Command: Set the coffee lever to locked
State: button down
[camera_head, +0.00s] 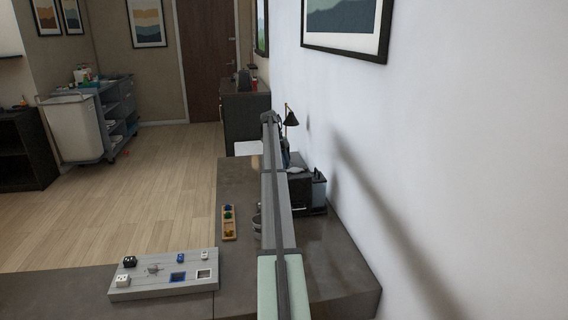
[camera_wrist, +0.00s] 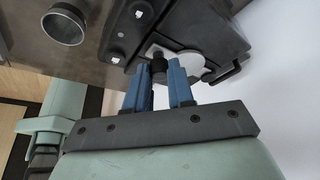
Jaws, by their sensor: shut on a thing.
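The coffee machine is a dark box (camera_head: 314,193) on the counter against the wall, partly hidden behind my arm in the head view. In the wrist view its dark body (camera_wrist: 205,35) fills the upper middle, with a pale rounded plate (camera_wrist: 190,62) on it. A small dark knob, seemingly the coffee lever (camera_wrist: 158,66), sits in front of that plate. My gripper's blue fingers (camera_wrist: 161,78) are on either side of the knob and shut on it. In the head view the fingers are hard to make out. I cannot read the lever's setting.
A metal cup (camera_wrist: 64,27) stands close by. A wooden tray (camera_head: 229,224) with small colored items and a grey board (camera_head: 165,277) with blocks lie to the left on the counter (camera_head: 235,180). The white wall (camera_head: 450,150) is close on the right.

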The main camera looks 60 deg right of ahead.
jog(key=c, duration=1)
grip_release()
jog(key=v, duration=0.7)
jog(key=shift+w+r, duration=0.1)
jog(key=shift+r, duration=0.15)
